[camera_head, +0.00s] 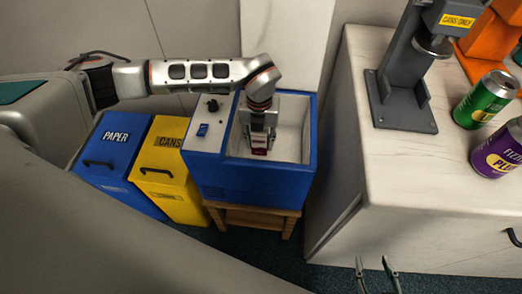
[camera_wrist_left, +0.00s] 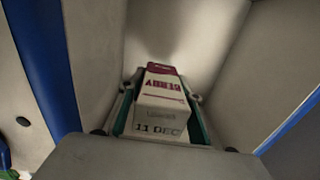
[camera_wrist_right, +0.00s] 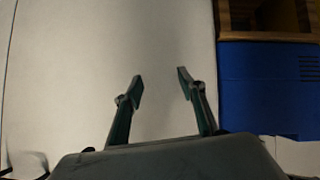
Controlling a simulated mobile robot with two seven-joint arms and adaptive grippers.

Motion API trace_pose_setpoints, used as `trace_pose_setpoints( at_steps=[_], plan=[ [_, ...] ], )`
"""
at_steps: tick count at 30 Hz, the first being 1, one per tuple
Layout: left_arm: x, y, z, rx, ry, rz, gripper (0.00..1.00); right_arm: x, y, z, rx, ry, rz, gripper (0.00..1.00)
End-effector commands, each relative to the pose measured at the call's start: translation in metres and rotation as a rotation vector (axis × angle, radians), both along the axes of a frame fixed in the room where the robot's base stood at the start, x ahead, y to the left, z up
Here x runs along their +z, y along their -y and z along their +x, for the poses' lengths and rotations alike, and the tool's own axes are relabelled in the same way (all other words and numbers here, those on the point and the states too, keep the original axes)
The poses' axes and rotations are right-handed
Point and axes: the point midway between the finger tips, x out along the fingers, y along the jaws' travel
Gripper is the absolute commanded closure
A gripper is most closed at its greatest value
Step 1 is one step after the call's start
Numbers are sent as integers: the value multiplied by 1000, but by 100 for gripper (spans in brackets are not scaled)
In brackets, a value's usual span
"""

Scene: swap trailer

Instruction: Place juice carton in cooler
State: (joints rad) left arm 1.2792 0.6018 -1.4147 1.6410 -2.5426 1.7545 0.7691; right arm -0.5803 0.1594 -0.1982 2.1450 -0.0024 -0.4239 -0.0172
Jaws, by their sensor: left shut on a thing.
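The juice carton (camera_wrist_left: 160,93) is white with a dark red top and the print "11 DEC". In the left wrist view it lies between the two fingers of my left gripper (camera_wrist_left: 162,108), which is shut on it. In the head view my left gripper (camera_head: 260,138) points down inside the open blue cooler (camera_head: 250,184), and the carton's dark red end (camera_head: 260,151) shows below the fingers. Pale cooler walls surround it; whether it touches the floor I cannot tell. My right gripper (camera_wrist_right: 160,88) is open and empty; its fingertips also show at the bottom of the head view (camera_head: 376,264).
The cooler stands on a wooden stand (camera_head: 254,217). Left of it are a yellow cans bin (camera_head: 172,180) and a blue paper bin (camera_head: 113,165). Right is a pale counter (camera_head: 375,160) with a grey can crusher (camera_head: 400,85), a green can (camera_head: 484,100) and a purple can (camera_head: 498,152).

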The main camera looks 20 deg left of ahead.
Motion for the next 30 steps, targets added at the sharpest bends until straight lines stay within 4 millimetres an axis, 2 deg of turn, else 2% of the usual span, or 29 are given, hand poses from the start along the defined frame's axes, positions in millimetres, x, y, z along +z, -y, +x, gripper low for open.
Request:
trace_pose_setpoints(
  at_steps=[4,9,12,17,24,25,26,27,30],
  plan=[
    [-12,0,-1,0,-3,-1,92,-5,-2,-4,2,-11,2,60],
    [-45,1,-2,-1,-8,0,92,-12,-5,-9,5,-23,9,60],
    [-57,1,-2,-1,-7,-1,92,-10,-8,-9,7,-20,14,60],
    [-56,1,0,-1,1,-1,92,-1,-9,-2,8,-1,17,60],
    [-58,1,0,-1,1,-1,92,0,-8,1,6,4,15,60],
    [-58,1,0,-1,1,-1,63,-1,-7,1,5,4,14,60],
    [-58,1,0,-1,1,-1,55,-1,-7,2,5,4,14,60],
    [-58,0,0,-1,1,-1,49,-1,-7,2,5,4,13,60],
    [-58,0,0,-1,1,-1,49,-2,-6,2,3,3,13,60]
  ],
)
